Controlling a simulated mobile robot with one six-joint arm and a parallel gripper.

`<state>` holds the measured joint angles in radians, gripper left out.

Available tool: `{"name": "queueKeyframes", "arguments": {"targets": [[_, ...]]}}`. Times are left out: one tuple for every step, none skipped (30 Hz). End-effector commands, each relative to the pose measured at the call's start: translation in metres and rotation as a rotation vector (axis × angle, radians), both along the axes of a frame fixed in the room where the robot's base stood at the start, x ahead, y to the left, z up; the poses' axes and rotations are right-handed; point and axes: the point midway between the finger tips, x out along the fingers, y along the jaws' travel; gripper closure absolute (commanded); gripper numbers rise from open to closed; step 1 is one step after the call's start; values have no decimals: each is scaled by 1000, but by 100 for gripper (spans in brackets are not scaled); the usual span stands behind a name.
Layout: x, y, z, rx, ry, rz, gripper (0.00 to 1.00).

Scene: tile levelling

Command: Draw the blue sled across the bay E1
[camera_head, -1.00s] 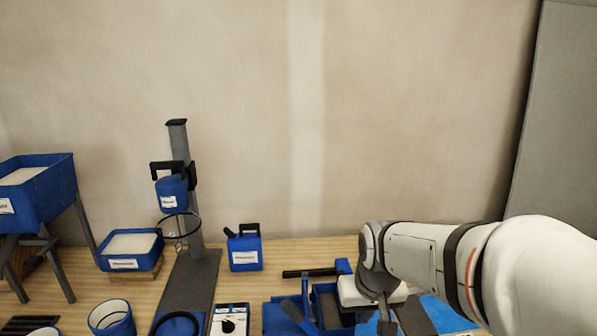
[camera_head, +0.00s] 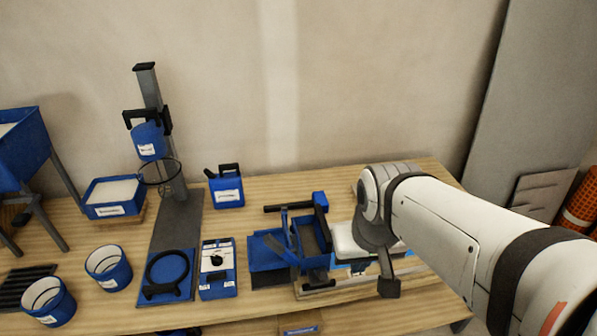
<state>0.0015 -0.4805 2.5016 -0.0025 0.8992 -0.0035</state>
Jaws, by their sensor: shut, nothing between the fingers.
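The blue sled (camera_head: 296,232) is on the wooden bench right of centre. It has blue frame parts, a dark open box and a black bar handle (camera_head: 286,208) at its far side. My gripper (camera_head: 345,241) is shut and empty at the right side of the sled. Its fingertips are not clearly seen, and I cannot tell whether they touch the sled. A framed bay (camera_head: 345,288) with a pale edge lies under and in front of the sled and my wrist. My arm hides much of it, and no E1 label can be read.
Left of the sled stand a blue-and-white control box (camera_head: 217,270), a black ring on a blue base (camera_head: 167,274), a jug (camera_head: 226,190) and a dispenser stand (camera_head: 150,95). Buckets (camera_head: 108,268) stand further left. Bare bench (camera_head: 235,313) shows in front.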

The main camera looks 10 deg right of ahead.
Motion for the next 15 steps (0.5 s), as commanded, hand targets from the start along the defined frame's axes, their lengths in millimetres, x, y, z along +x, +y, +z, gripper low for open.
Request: {"name": "queueKeyframes", "arguments": {"targets": [[0,0,0,0,0,0,100],[0,0,0,0,0,0,100],[0,0,0,0,0,0,100],[0,0,0,0,0,0,100],[0,0,0,0,0,0,100],[0,0,0,0,0,0,100],[0,0,0,0,0,0,100],[0,0,0,0,0,0,100],[0,0,0,0,0,0,100],[0,0,0,0,0,0,100],[0,0,0,0,0,0,100],[0,0,0,0,0,0,99],[0,0,0,0,0,0,97],[1,0,0,0,0,0,94],[3,0,1,0,2,1,91]]}}
